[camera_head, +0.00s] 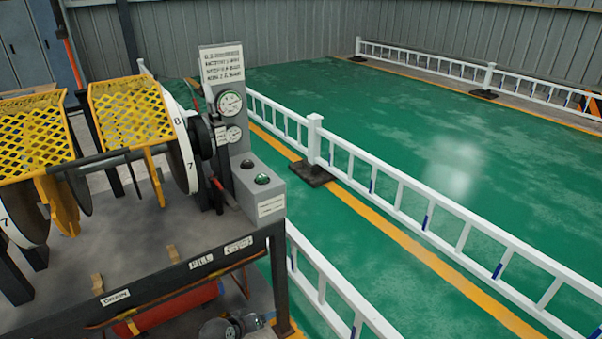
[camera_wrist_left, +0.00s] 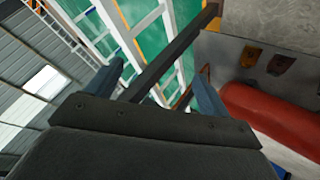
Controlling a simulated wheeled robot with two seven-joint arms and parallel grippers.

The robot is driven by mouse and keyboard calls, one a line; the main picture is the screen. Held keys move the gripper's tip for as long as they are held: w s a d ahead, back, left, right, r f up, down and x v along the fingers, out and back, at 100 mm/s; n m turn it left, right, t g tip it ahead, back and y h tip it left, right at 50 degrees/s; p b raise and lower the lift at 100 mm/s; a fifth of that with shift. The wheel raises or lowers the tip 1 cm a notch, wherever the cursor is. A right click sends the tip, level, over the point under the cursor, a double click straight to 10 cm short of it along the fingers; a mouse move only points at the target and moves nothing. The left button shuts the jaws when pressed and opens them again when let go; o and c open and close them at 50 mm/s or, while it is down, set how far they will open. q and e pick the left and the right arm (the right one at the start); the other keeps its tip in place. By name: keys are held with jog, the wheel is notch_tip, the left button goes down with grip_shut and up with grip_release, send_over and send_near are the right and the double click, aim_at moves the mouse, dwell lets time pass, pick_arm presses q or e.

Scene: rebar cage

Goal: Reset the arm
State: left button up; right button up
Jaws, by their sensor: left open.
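My left gripper (camera_wrist_left: 160,82) shows in the left wrist view, with its two blue-grey fingers spread apart. A dark bar, which looks like a leg of the bench, runs across the view between and beyond the fingers. I cannot tell how far it is from them, and no object is visibly held. My right gripper is in no view.
A metal bench (camera_head: 170,235) at left carries yellow mesh guards (camera_head: 132,112), numbered discs and a gauge panel (camera_head: 222,75). A red cylinder (camera_head: 170,308) lies beneath it; the wrist view shows it at right. White railings (camera_head: 400,190) cross the green floor (camera_head: 400,110), which is open beyond.

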pick_arm(q)
jog(key=s+r+m+g+y, duration=0.15)
jog(key=s+r, duration=0.25)
jog(key=s, duration=0.4)
jog(key=s+r+m+g+y+p, duration=0.1)
jog(key=s+r+m, duration=0.15)
jog(key=s, duration=0.55)
jog(key=s+r+m+g+y, duration=0.15)
jog(key=s+r, duration=0.25)
jog(key=s, duration=0.5)
jog(key=s+f+g, duration=0.2)
jog(key=s+f, duration=0.1)
jog(key=s, duration=0.5)
jog(key=shift+s+a+h, duration=0.15)
jog(key=shift+s+h, duration=0.15)
jog(key=shift+h, duration=0.1)
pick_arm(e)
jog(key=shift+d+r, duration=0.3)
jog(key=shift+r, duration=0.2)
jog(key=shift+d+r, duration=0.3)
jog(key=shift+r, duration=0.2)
pick_arm(q)
jog(key=shift+f+n, duration=0.1)
jog(key=shift+n, duration=0.15)
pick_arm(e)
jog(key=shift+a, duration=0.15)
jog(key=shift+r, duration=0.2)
